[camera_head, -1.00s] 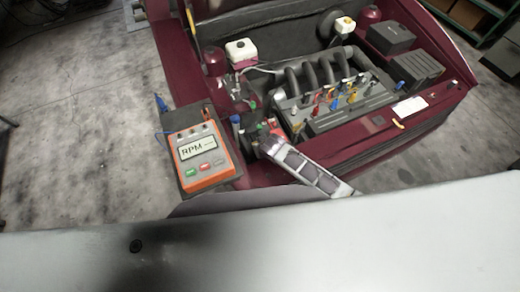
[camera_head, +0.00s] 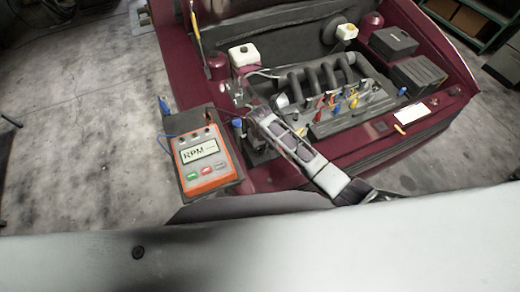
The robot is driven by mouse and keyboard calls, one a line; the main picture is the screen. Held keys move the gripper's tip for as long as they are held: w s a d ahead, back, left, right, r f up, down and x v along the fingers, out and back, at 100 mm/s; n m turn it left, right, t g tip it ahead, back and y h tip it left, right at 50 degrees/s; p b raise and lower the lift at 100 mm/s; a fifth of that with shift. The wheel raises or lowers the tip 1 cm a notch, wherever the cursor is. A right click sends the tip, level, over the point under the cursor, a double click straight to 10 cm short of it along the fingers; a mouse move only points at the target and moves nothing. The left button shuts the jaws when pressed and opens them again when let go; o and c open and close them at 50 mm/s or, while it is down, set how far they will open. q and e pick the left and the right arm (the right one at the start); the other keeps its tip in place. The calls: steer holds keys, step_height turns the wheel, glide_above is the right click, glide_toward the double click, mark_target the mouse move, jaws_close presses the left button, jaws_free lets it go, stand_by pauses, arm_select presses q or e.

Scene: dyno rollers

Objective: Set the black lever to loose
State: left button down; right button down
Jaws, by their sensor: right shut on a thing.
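My right gripper (camera_head: 256,116) reaches into the front left part of the maroon car's engine bay, left of the engine. My left gripper is not in view.
The orange RPM meter (camera_head: 203,164) sits on the car's front left corner, close beside my right arm. The engine (camera_head: 345,113) with several coloured plugs is to the right. A white-topped reservoir (camera_head: 244,56) stands behind the gripper.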

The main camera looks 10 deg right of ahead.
steer(key=shift+w+a+g, duration=0.1)
steer(key=shift+w+g, duration=0.2)
steer(key=shift+g, duration=0.5)
steer(key=c, duration=1.3)
jaws_free()
steer(key=shift+r, duration=0.15)
steer(key=shift+w+a+r, duration=0.1)
steer(key=shift+w+r, duration=0.15)
steer(key=shift+r, duration=1.7)
steer(key=shift+w+a+r, duration=0.1)
steer(key=shift+w+r, duration=0.2)
steer(key=shift+r, duration=1.6)
steer(key=shift+w+a+r, duration=0.1)
steer(key=shift+w+r, duration=0.15)
steer(key=shift+r, duration=1.7)
